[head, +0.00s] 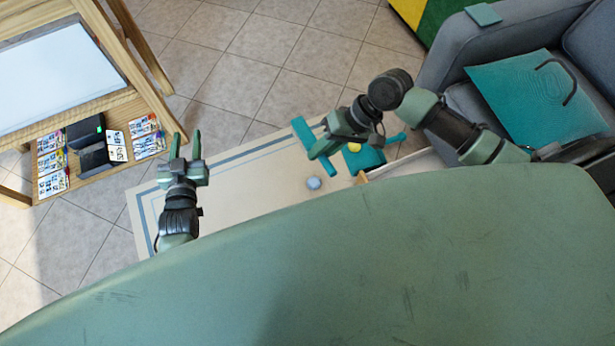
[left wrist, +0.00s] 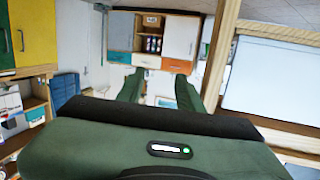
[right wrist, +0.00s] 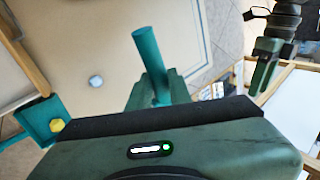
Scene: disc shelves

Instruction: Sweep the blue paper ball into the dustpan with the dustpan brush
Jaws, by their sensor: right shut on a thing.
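The pale blue paper ball (head: 314,183) lies on the beige rug, and it also shows in the right wrist view (right wrist: 96,81). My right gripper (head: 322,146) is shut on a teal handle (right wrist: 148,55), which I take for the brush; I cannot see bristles. The handle sticks out past the fingers above the rug, apart from the ball. The teal dustpan (head: 366,160) lies right of the ball, partly hidden by my right arm; its tray shows in the right wrist view (right wrist: 40,117). My left gripper (head: 186,147) is open and empty, left of the rug's middle.
A yellow piece (right wrist: 57,125) is at the dustpan. A wooden table with a shelf of discs (head: 75,150) stands at the left. A grey sofa with a teal cushion (head: 530,95) is at the right. Tiled floor (head: 240,60) is open beyond the rug (head: 255,195).

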